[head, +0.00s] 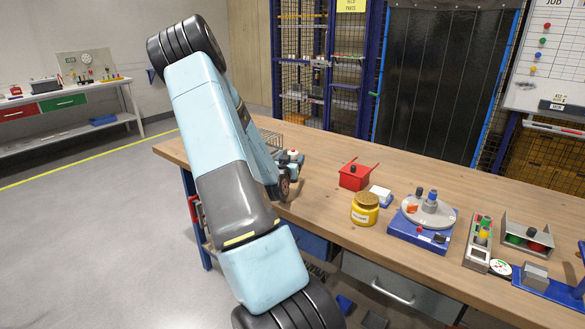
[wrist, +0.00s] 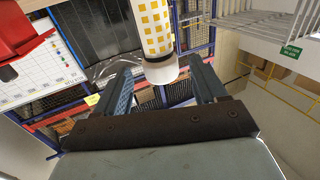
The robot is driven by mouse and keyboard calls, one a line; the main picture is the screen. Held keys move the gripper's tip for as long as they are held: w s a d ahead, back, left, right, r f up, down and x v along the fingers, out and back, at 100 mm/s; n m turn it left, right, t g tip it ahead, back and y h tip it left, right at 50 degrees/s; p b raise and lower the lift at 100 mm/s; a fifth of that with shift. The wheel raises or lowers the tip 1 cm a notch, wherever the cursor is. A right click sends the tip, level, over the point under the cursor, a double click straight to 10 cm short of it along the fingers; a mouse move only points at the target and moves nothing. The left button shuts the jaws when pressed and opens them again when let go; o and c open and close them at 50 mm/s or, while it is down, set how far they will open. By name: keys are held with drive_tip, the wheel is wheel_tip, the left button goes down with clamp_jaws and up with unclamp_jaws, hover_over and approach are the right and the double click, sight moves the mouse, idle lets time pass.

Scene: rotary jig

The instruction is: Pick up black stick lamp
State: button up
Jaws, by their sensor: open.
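I cannot make out a black stick lamp in either view; my arm covers part of the workbench (head: 330,190) in the head view. My gripper (wrist: 165,82) is open, with its two blue-grey fingers apart in the wrist view. A white cylinder with yellow squares (wrist: 152,30) comes down from the top edge of that view, its plain white end in line with the gap between the fingers. I cannot tell whether it touches them. In the head view my gripper (head: 291,160) is low over the bench's left part, partly behind my arm.
A red box (head: 354,177) stands right of the gripper and shows at the wrist view's top left (wrist: 22,35). Further right are a yellow jar (head: 365,210), a blue-based rotary jig (head: 420,235) and a grey bracket (head: 527,235). A wire basket (head: 268,138) stands behind my arm.

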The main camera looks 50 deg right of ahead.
sight(294, 152)
drive_tip(key=shift+r+x, duration=0.15)
drive_tip(key=shift+x, duration=1.1)
drive_tip(key=shift+r+x, duration=0.1)
drive_tip(key=shift+x, duration=1.2)
drive_tip(key=shift+w, duration=0.1)
drive_tip(key=shift+c, duration=0.4)
clamp_jaws()
